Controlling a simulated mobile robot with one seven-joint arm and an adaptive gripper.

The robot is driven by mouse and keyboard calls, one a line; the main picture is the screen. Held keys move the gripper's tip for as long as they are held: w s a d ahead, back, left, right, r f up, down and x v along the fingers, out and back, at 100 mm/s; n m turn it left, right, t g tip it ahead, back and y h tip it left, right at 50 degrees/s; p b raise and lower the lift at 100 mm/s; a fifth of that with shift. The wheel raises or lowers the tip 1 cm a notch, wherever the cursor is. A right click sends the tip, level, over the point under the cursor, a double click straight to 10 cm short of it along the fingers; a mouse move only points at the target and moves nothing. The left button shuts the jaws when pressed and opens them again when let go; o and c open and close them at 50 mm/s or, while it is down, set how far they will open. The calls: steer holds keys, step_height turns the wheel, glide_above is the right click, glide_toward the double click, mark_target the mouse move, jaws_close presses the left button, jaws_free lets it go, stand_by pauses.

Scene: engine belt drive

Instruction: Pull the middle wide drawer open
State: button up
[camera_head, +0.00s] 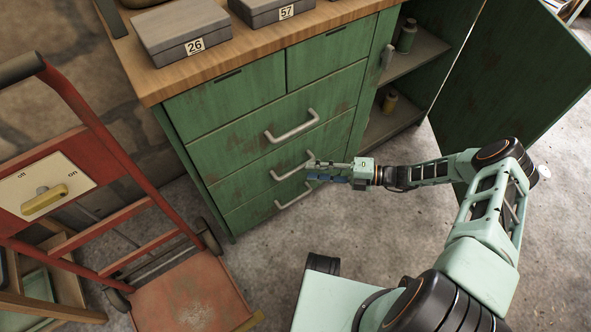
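The green cabinet has several wide drawers with pale bar handles. The middle wide drawer (239,185) looks shut, flush with the cabinet front. Its handle (288,172) runs at a slant between the upper and lower handles. My gripper (312,167) is at the right end of this handle, reaching in from the right. The fingers overlap the handle's end in the picture. Whether they touch or enclose it is too small to tell. The upper wide drawer's handle (292,128) and the lower wide drawer's handle (295,197) are clear of my gripper.
A red hand truck (125,215) stands left of the cabinet. On the right, a cabinet door (510,75) hangs open beside shelves holding a green bottle (406,38) and a yellow-topped item (390,103). Grey boxes (180,30) sit on the wooden top. Bare floor (270,255) lies before the drawers.

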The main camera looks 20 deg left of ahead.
mark_target(296, 169)
steer(key=a, duration=0.4)
steer(key=a+f, duration=0.1)
steer(key=a, duration=0.1)
steer(key=shift+s+a+b, duration=0.15)
steer(key=shift+s+b, duration=0.15)
jaws_close()
